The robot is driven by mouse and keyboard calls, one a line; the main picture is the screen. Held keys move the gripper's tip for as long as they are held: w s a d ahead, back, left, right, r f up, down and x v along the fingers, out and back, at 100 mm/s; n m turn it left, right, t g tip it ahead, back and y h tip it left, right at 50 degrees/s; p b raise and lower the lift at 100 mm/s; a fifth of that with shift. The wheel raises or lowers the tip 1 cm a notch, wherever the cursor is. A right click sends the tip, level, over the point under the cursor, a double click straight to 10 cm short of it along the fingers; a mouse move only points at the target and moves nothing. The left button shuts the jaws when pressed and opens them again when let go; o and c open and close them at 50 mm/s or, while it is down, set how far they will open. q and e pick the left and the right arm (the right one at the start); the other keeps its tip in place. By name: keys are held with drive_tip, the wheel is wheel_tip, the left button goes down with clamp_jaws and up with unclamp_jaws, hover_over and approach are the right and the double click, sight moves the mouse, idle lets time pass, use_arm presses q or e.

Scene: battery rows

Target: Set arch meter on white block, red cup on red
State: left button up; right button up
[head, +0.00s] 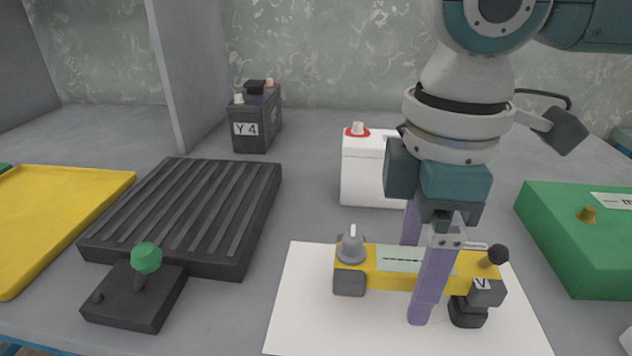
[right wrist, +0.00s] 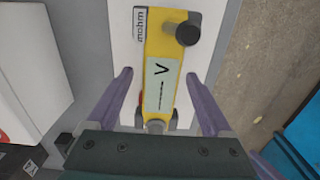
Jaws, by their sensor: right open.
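The arch meter (head: 380,282) is yellow with a pale label strip, a grey knob at its left end and a black knob at its right. It stands on a white mat (head: 295,300); a black foot shows under its right end. My right gripper (head: 414,280) is open, its purple fingers on either side of the meter. The right wrist view shows the meter (right wrist: 154,55) between the fingers (right wrist: 158,78), with gaps on both sides. The white block (head: 365,172) with a red-ringed terminal (head: 357,130) stands behind, partly hidden by my arm. I cannot make out a red cup.
A dark ribbed tray (head: 150,225) and a black box with a green knob (head: 146,257) lie left of the mat. A yellow tray (head: 60,215) is far left. A dark Y4 battery (head: 256,125) stands behind, beside a grey partition (head: 190,70). A green box (head: 580,240) is right.

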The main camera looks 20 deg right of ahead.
drive_tip(key=shift+f, duration=0.15)
idle(0.3)
clamp_jaws()
idle(0.5)
